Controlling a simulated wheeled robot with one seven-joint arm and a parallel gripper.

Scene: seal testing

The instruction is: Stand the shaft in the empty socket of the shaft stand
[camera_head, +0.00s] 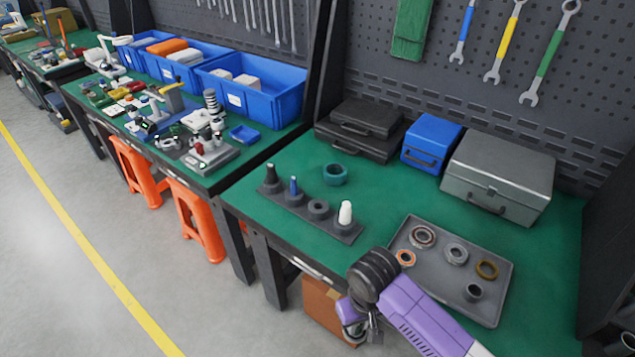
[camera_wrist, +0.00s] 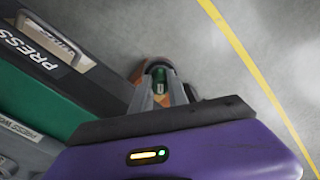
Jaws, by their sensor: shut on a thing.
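The shaft stand (camera_head: 333,229) is a dark bar on the green bench in the head view. It holds a black shaft, a blue-topped shaft (camera_head: 294,187) and a white-topped shaft (camera_head: 345,213). Its empty socket (camera_head: 318,208) is a dark ring between the blue and white ones. My gripper (camera_head: 356,333) is low, in front of the bench edge, apart from the stand. In the wrist view my gripper (camera_wrist: 164,90) is shut on a small dark, round-ended thing with a green part (camera_wrist: 159,75), apparently the shaft. Most of it is hidden, and its tilt is unclear.
A grey tray (camera_head: 493,313) with several rings and bearings lies right of the stand. A teal ring (camera_head: 335,174) sits behind the stand. Cases, including a blue one (camera_head: 431,144), line the back. A cardboard box (camera_head: 323,308) is under the bench.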

